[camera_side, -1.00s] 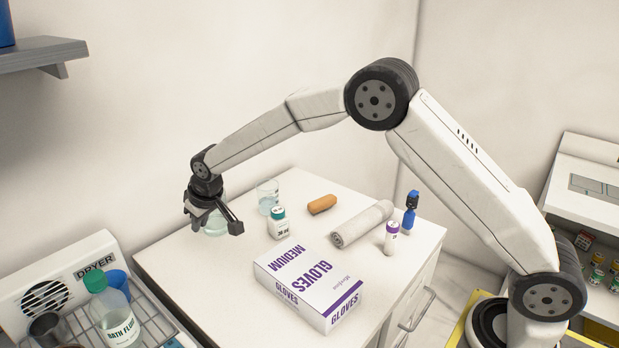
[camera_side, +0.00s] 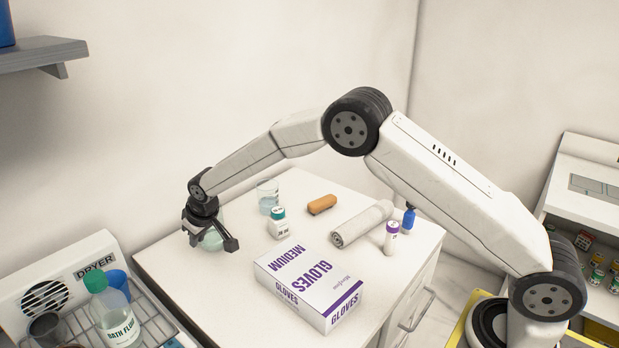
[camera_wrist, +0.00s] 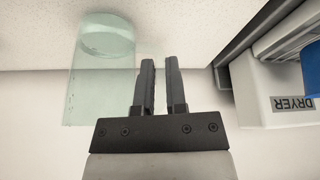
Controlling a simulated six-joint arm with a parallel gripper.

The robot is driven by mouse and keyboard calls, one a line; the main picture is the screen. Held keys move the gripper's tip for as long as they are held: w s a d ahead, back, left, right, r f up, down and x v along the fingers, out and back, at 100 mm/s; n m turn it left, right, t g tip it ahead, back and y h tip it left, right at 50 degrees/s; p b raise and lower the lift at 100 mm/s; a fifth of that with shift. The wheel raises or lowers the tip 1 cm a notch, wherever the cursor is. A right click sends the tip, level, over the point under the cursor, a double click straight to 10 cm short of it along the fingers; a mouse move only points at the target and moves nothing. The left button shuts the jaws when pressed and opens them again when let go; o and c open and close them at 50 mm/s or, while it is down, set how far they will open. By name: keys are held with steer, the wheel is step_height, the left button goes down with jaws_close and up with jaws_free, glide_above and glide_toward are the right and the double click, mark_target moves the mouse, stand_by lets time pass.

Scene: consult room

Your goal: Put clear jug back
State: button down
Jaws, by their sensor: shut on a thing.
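The clear jug (camera_side: 213,241), pale green and see-through, is at my gripper (camera_side: 211,243) over the left part of the white table (camera_side: 190,275). In the wrist view the jug (camera_wrist: 98,95) fills the left side, next to my gripper (camera_wrist: 159,60). The two fingers are close together, shut on the jug, seemingly at a faint clear part beside its body. The jug's base is at or just above the table top; I cannot tell whether it touches. My fingers hide part of the jug in the side view.
A clear beaker (camera_side: 268,197), white teal-capped bottle (camera_side: 278,222), glove box (camera_side: 308,283), orange-brown object (camera_side: 322,204), grey roll (camera_side: 361,223) and purple-capped vial (camera_side: 391,237) stand or lie rightward. A rack with a bath-fluid bottle (camera_side: 113,315) and dryer (camera_side: 50,290) is at left.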

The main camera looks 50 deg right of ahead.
steer(key=shift+f, duration=0.15)
steer(key=c, duration=0.7)
jaws_free()
steer(key=shift+f, duration=0.1)
steer(key=shift+o, duration=0.2)
steer(key=v, duration=1.2)
steer(key=s+d+f, duration=0.1)
steer(key=s+d, duration=0.3)
steer(key=s, duration=0.5)
steer(key=s+d+f+m+g, duration=0.1)
steer(key=s+d, duration=0.3)
steer(key=s, duration=0.6)
steer(key=s+d+f+m+g, duration=0.1)
steer(key=s+d+f, duration=0.2)
steer(key=s, duration=0.7)
steer(key=shift+s+d+h, duration=0.2)
steer(key=shift+d+h, duration=0.1)
steer(key=shift+d, duration=0.7)
